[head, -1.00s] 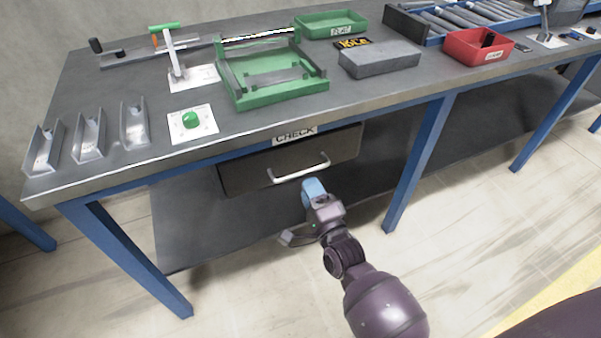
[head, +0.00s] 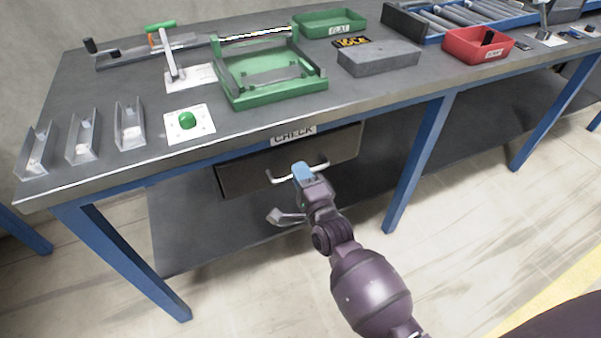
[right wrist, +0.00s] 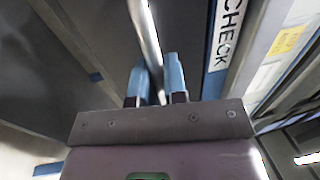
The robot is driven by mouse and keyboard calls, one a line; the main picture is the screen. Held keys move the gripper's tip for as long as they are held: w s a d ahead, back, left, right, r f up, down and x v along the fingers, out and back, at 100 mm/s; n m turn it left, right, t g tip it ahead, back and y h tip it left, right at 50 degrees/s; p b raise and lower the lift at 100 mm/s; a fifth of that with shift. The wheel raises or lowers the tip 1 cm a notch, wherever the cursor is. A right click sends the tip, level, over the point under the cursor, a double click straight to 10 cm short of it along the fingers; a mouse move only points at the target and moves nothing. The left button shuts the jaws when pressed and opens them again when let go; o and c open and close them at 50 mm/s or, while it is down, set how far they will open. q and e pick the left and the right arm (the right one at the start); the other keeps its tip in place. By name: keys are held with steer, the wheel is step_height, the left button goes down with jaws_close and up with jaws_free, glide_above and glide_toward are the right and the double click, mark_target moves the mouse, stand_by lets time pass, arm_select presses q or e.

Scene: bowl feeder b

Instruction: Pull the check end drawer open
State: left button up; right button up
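The check end drawer (head: 240,178) is a dark drawer under the bench top, below a white CHECK label (head: 294,134). Its front looks shut. It has a silvery bar handle (head: 322,166), partly hidden by my gripper. My right gripper (head: 303,172) is at the handle's middle. In the right wrist view, the handle bar (right wrist: 148,35) runs between the two blue fingers of my right gripper (right wrist: 156,82), with a small gap showing, so the fingers look open around it. The CHECK label (right wrist: 226,32) shows beside them. My left gripper is out of view.
A blue bench leg (head: 417,165) stands right of the drawer, with a dark lower shelf (head: 200,235) beneath. The bench top holds a green fixture (head: 275,95), a grey block (head: 378,58) and a red bin (head: 478,46). Floor in front is clear.

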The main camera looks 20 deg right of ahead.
jaws_close()
steer(key=shift+s, duration=0.1)
arm_select(q)
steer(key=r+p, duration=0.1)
steer(key=p, duration=0.1)
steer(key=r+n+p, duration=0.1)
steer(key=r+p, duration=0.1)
steer(key=p, duration=0.1)
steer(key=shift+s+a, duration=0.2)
arm_select(e)
steer(key=s, duration=2.2)
steer(key=shift+s+d, duration=0.35)
steer(key=shift+s, duration=0.05)
steer(key=o, duration=0.5)
jaws_free()
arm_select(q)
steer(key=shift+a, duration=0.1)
arm_select(e)
steer(key=shift+o, duration=0.2)
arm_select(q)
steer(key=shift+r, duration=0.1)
